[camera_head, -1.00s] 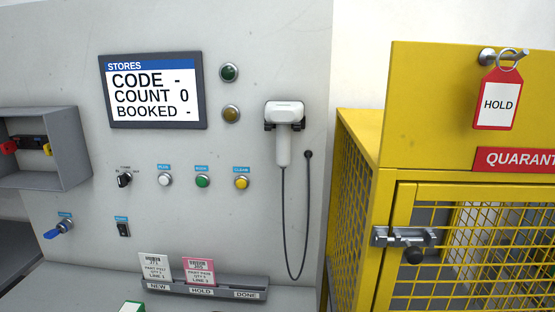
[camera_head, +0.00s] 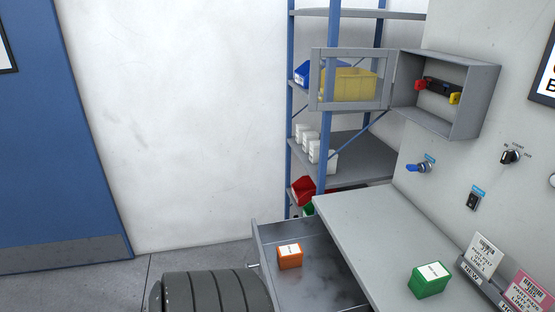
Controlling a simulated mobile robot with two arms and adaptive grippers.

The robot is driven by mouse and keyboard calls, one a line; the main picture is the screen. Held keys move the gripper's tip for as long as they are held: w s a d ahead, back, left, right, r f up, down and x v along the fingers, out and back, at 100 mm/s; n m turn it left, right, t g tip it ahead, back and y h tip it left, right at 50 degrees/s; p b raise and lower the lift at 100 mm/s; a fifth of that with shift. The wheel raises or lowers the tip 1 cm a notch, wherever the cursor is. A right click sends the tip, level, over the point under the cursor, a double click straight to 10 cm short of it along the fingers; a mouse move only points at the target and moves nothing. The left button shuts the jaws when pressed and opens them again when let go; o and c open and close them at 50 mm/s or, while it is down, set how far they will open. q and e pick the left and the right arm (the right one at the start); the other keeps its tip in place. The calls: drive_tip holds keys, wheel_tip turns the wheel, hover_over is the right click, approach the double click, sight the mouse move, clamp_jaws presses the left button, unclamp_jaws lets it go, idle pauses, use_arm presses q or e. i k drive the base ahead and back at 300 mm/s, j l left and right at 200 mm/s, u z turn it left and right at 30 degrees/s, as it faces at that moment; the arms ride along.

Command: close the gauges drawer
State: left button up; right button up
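A grey drawer (camera_head: 262,238) stands pulled out at the lower middle, beside the left end of the grey workbench. I see into it from above; its near part is cut off by the frame's bottom edge. An orange box (camera_head: 290,257) with a white label sits inside it. A small bright handle (camera_head: 253,267) shows at its left front. No label naming the drawer as the gauges drawer is readable. Neither of my grippers can be made out in this view.
The bench top (camera_head: 365,235) carries a green box (camera_head: 429,279) and a card rack (camera_head: 490,290). A wall cabinet (camera_head: 455,90) has its door (camera_head: 350,105) swung open. A shelf rack (camera_head: 345,145) with bins stands behind. A blue door (camera_head: 60,150) is at left.

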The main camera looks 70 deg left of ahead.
sight(325, 282)
drive_tip(key=u, duration=2.35)
